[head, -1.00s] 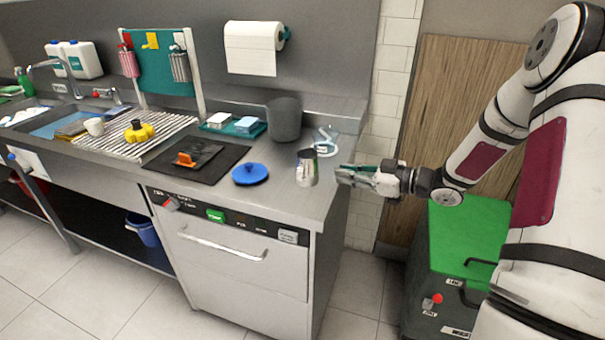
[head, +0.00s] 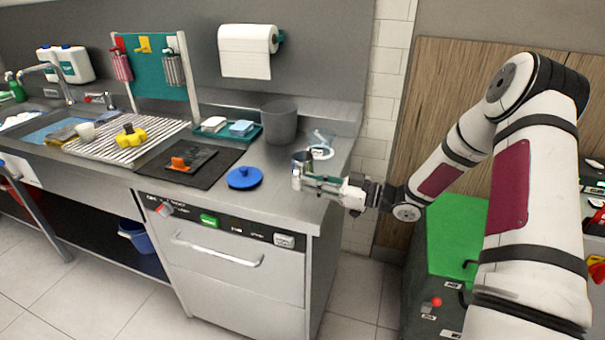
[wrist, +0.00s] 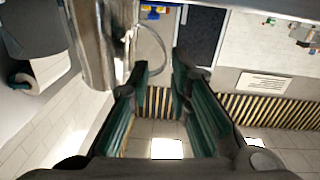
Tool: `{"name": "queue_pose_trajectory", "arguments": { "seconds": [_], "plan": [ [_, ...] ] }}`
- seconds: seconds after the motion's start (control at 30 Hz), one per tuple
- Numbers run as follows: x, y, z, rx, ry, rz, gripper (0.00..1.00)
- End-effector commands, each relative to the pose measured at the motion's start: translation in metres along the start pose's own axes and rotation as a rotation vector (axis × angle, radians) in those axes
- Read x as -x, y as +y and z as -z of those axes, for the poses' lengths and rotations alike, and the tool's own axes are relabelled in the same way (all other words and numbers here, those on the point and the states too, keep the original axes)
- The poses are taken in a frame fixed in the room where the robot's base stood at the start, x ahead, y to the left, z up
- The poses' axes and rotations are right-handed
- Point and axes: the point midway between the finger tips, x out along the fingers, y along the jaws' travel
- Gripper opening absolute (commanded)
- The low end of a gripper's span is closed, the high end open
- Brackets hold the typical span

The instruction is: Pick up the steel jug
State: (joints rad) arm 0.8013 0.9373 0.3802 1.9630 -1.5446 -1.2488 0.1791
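The steel jug (head: 299,164) stands near the right front part of the steel counter. In the wrist view the shiny jug body (wrist: 96,45) fills the upper left, and its thin loop handle reaches right, toward the space between my fingertips. My gripper (head: 318,182) is at the jug's right side, and its fingers overlap the jug's lower part in the head view. In the wrist view my gripper (wrist: 160,78) is open, its green-padded fingers apart with nothing clasped. The jug body lies beyond the left finger; I cannot tell whether they touch.
A blue lid (head: 244,178) lies left of the jug. A grey bin (head: 281,122) and a clear item with a white label (head: 321,151) stand behind it. A dark mat (head: 205,172) holds an orange-handled item. The counter's right edge is close to my gripper.

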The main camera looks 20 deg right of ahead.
Motion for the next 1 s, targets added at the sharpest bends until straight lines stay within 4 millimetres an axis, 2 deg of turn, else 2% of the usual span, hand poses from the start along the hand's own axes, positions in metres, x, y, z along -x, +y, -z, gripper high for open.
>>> {"name": "queue_pose_trajectory", "arguments": {
  "seconds": [0.4,0.6,0.63,0.7,1.0],
  "plan": [
    [-0.049,-0.003,0.000,0.000,0.001,0.001,0.18],
    [-0.050,-0.003,0.000,0.000,0.001,-0.001,0.18],
    [-0.050,-0.003,0.000,0.000,0.001,-0.001,0.16],
    [-0.050,-0.003,0.000,0.000,0.001,-0.001,0.00],
    [-0.050,-0.003,0.001,0.001,0.002,-0.001,0.00]
  ]
}}
